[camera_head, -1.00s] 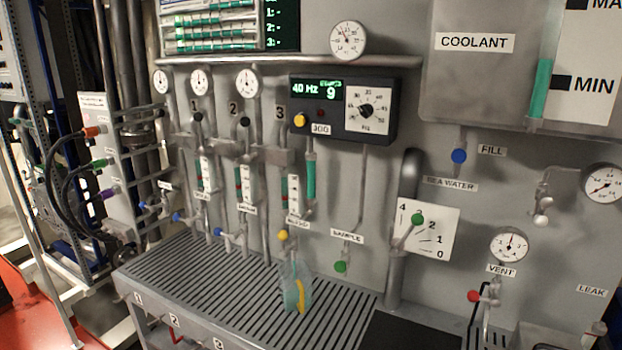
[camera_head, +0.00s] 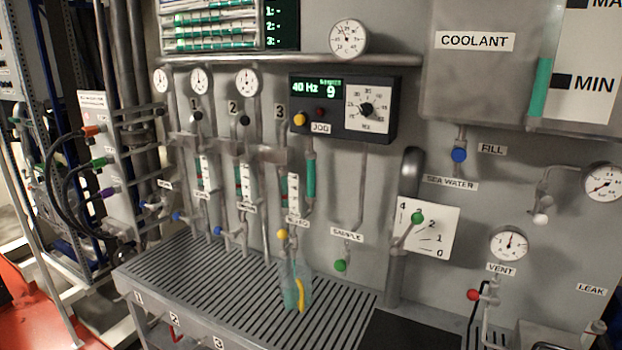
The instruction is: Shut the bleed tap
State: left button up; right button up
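A tap with a yellow knob (camera_head: 282,234) sits low on the third pipe run, just above a clear bottle. A small label (camera_head: 297,221) beside it is too blurred to read surely, so I cannot confirm that this is the bleed tap. The clear bottle (camera_head: 295,285) stands on the slatted bench under the yellow knob, with teal and yellow showing in it. Whether this tap is open or shut is too small to tell. Neither of my grippers is in view.
A slatted bench (camera_head: 215,285) runs along the panel. A green knob (camera_head: 340,265) hangs under the SAMPLE label to the right. A green-knobbed lever (camera_head: 417,217) is on a numbered plate. A red knob (camera_head: 473,295) is by the VENT label. Hoses (camera_head: 60,185) crowd the left.

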aim_at(282, 235)
jog(key=i+j+z, duration=0.15)
jog(key=i+j, duration=0.2)
jog(key=i+j+z, duration=0.15)
jog(key=i+j, duration=0.2)
jog(key=j, duration=0.25)
